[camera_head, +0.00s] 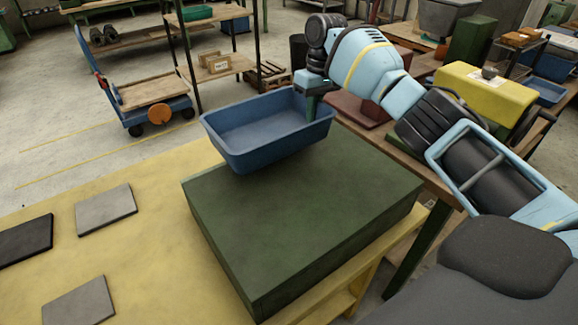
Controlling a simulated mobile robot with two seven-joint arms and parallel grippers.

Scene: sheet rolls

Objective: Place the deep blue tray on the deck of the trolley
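The deep blue tray (266,130) is an open rectangular tub in the middle of the camera_head view. It is empty and looks raised a little above the dark green block (320,215), with a shadow below it. My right gripper (312,98) comes in from the right and is shut on the tray's rim at its far right corner. The fingertips are partly hidden by the tray wall. A trolley (150,98) with a wooden deck and blue frame stands on the floor at the back left, its deck bare. My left gripper is not in view.
The green block sits on a yellowish table (150,230). A light grey plate (105,209), a darker plate (25,240) and another grey plate (79,302) lie on its left part. A shelf rack (215,70) stands behind the tray. A yellow box (486,92) is at the right.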

